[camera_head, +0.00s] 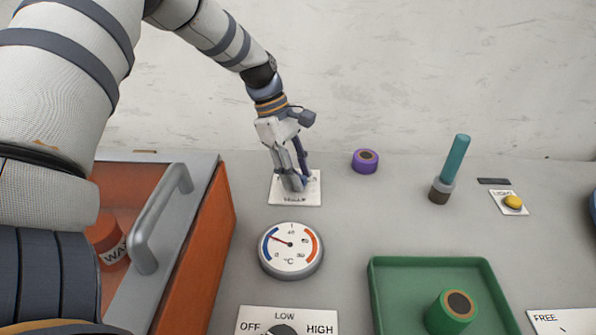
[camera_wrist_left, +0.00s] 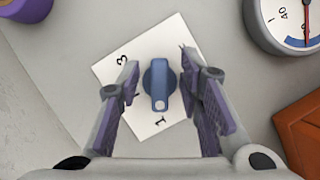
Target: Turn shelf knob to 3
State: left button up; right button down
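The shelf knob (camera_wrist_left: 158,80) is a blue dial on a white plate (camera_wrist_left: 152,45), which also shows in the head view (camera_head: 278,195). In the left wrist view a 3 shows at the plate's upper left and a 1 near its bottom. The knob's light-marked end points down in that view, close to the 1. The left finger covers part of the plate between them. My left gripper (camera_head: 294,187) reaches down over the plate. Its fingers (camera_wrist_left: 158,63) stand open on both sides of the knob, with gaps visible. In the head view the fingers hide the knob. My right gripper is out of view.
A round temperature gauge (camera_head: 291,265) is just in front of the plate. A grey-and-orange box with a handle (camera_head: 160,220) stands left, a purple cylinder (camera_head: 365,166) right. An OFF/LOW/HIGH panel (camera_head: 310,317) and green tray (camera_head: 380,290) lie nearer.

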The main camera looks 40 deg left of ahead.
pick_arm(q)
grip_shut()
